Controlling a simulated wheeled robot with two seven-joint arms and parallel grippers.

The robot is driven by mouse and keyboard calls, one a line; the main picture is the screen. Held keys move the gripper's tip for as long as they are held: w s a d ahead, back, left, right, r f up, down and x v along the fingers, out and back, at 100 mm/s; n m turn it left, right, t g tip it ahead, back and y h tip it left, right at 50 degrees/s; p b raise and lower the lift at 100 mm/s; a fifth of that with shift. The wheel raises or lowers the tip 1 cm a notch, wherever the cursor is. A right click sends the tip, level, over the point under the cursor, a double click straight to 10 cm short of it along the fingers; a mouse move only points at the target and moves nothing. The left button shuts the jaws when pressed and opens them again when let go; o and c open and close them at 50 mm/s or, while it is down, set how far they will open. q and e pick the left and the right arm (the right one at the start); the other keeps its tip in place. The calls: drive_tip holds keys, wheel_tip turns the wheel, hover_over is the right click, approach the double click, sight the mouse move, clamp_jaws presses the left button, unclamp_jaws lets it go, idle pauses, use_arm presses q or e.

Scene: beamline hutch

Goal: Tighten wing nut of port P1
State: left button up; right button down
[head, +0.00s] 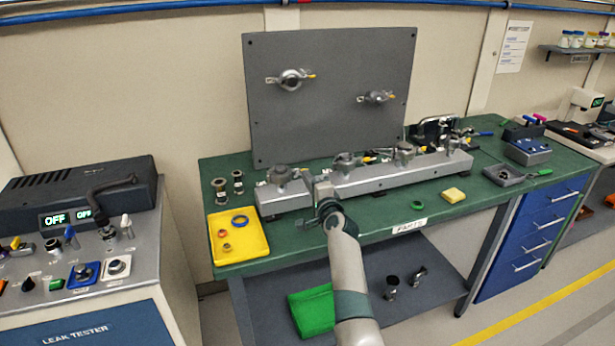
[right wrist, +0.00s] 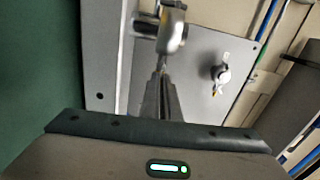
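A grey manifold (head: 375,180) runs along the green bench. Several ports with metal clamps stand on it, among them a left one (head: 281,176) and a middle one (head: 345,162). I cannot read which is P1. My right gripper (head: 322,190) is at the manifold's front, just right of the left port. In the right wrist view its fingers (right wrist: 163,95) lie close together and look shut, pointing at a rounded metal clamp part (right wrist: 173,35). I cannot make out a wing nut between the tips or whether they touch. My left gripper is not in view.
A grey upright panel (head: 330,110) with two clamped ports stands behind. A yellow tray (head: 255,246) with rings is at the left. A green ring (head: 417,205) and yellow block (head: 453,195) lie in front. A leak tester (head: 80,270) stands far left.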

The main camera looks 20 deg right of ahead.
drive_tip(key=shift+a+f+m+p, duration=0.1)
drive_tip(key=shift+f+m+p, duration=0.2)
drive_tip(key=shift+m, duration=0.95)
drive_tip(key=shift+f+m+p, duration=0.15)
drive_tip(key=shift+m+p, duration=0.2)
drive_tip(key=shift+m, duration=0.85)
drive_tip(key=shift+a+f+m+p, duration=0.1)
drive_tip(key=shift+f+m+p, duration=0.2)
drive_tip(key=shift+m, duration=0.95)
drive_tip(key=c, duration=2.3)
unclamp_jaws()
drive_tip(key=shift+d+r, duration=0.1)
drive_tip(key=shift+s, duration=0.15)
